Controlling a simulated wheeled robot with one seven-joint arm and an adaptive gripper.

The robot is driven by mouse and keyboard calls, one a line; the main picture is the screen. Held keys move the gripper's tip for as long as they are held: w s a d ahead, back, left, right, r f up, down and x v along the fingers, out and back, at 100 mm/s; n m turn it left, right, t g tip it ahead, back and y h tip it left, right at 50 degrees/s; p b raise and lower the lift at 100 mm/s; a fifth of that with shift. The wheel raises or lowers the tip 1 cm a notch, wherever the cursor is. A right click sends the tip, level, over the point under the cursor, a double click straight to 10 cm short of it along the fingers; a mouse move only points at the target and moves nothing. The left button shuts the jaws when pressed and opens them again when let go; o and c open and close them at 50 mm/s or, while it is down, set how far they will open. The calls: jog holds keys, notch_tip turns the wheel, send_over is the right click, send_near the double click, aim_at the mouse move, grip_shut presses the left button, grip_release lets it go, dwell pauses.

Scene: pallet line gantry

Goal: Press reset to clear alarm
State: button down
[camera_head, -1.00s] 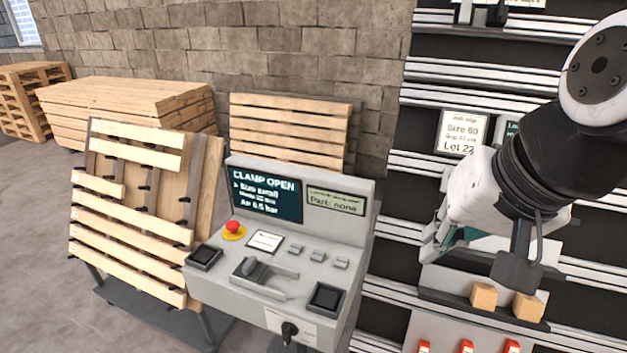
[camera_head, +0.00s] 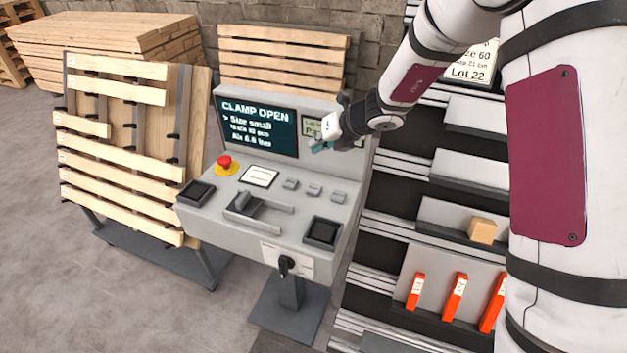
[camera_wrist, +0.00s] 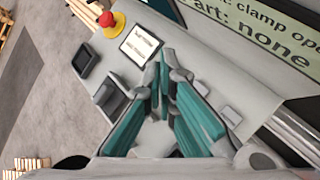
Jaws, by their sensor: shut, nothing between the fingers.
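The grey control console (camera_head: 232,215) stands in the middle of the head view. Its dark screen (camera_head: 258,128) reads "CLAMP OPEN", with a size and an air line below. My gripper (camera_head: 318,147) is shut and empty, above the panel's right part, before the second display. In the wrist view its teal fingers (camera_wrist: 160,75) point at the panel.
A black-framed pad (camera_head: 195,193) and another (camera_head: 322,233) flank a lever slide (camera_head: 245,203). A black rotary knob (camera_head: 287,264) is on the front. A slatted pallet rack (camera_head: 120,150) stands left. Shelves with a wooden block (camera_head: 482,230) and orange pieces (camera_head: 455,297) stand right.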

aim_at(317, 187)
jog(key=f+m, duration=0.1)
jog(key=w+f+m, duration=0.1)
jog(key=f, duration=0.1)
jog(key=shift+w+f+m, duration=0.2)
jog(key=shift+f+m, duration=0.1)
notch_tip(317, 187, down, 9)
jog(key=b, duration=0.6)
jog(key=shift+d+r, duration=0.1)
dwell(1.3)
jog(key=shift+f+b, duration=0.4)
jog(key=shift+b, duration=0.05)
jog(key=shift+f+b, duration=0.35)
jog(key=shift+f, duration=0.1)
dwell(0.6)
jog(key=shift+r, duration=0.15)
jog(key=shift+r+p, duration=0.7)
jog(key=shift+r, duration=0.05)
